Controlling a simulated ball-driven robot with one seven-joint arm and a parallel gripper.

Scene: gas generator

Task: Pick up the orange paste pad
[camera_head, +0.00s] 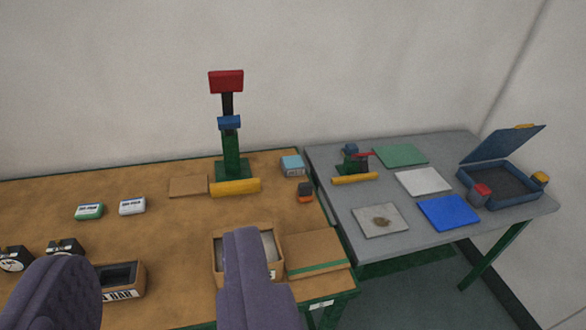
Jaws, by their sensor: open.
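A small block with a dark top and an orange lower part (305,198) stands near the right edge of the brown table. It is the only small orange item I can make out, and I cannot tell for certain that it is the orange paste pad. My gripper (153,250) shows at the bottom as two purple-grey padded fingers, wide apart with nothing held between them. The block is beyond the fingers, to the right of the right finger. The right finger hides part of an open cardboard box.
The brown table (60,205) holds a green press (232,160) with a yellow bar (236,187), a blue-topped box (292,165), the open cardboard box (219,255) and a black bin (120,280). The grey table (415,240) holds flat pads and an open blue case (500,195).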

